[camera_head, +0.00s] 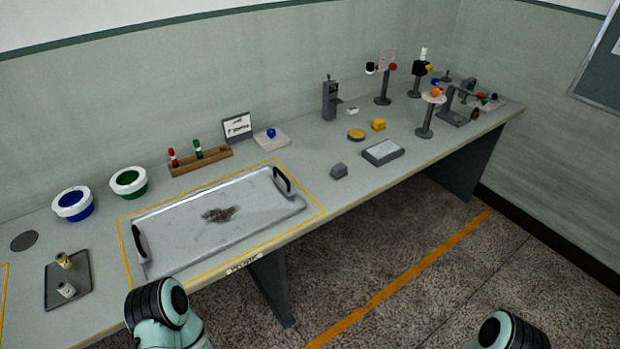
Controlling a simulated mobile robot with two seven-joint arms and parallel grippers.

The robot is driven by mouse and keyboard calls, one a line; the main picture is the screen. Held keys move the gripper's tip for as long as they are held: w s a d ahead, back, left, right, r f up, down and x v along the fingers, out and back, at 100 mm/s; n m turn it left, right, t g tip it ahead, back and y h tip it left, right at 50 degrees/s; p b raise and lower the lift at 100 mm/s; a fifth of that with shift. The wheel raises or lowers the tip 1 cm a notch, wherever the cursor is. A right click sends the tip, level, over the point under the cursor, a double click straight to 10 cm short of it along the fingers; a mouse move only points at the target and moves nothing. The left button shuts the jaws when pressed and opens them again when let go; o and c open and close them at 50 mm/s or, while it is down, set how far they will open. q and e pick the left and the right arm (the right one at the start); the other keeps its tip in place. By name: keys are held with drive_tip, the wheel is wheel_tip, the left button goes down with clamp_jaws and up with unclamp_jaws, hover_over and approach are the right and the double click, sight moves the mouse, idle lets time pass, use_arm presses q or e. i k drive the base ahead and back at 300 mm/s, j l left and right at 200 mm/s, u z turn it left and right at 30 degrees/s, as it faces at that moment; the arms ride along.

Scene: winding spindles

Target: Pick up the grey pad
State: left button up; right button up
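Parts of my two arms show at the bottom edge, one at lower left and one at lower right. Neither gripper is in view, so I cannot see what they hold.
The tray has two black handles and a dark stain. Blue (73,204) and green (129,182) containers, a wooden rack (201,160) and a small dark tray (68,282) stand left. Several spindle stands (425,118) are at right. Bench around the block is mostly clear.

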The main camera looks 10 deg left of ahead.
sight(338, 172)
drive_tip(key=i+u, duration=0.1)
drive_tip(key=u, duration=0.3)
drive_tip(key=l+u, duration=0.15)
drive_tip(key=u, duration=0.2)
drive_tip(key=i+l+u, duration=0.1)
drive_tip(key=u, duration=0.3)
drive_tip(key=i+l+u, duration=0.1)
drive_tip(key=l+u, duration=0.2)
drive_tip(key=l, duration=0.25)
drive_tip(key=i+l+u, duration=0.1)
drive_tip(key=l+u, duration=0.15)
drive_tip(key=l, duration=0.3)
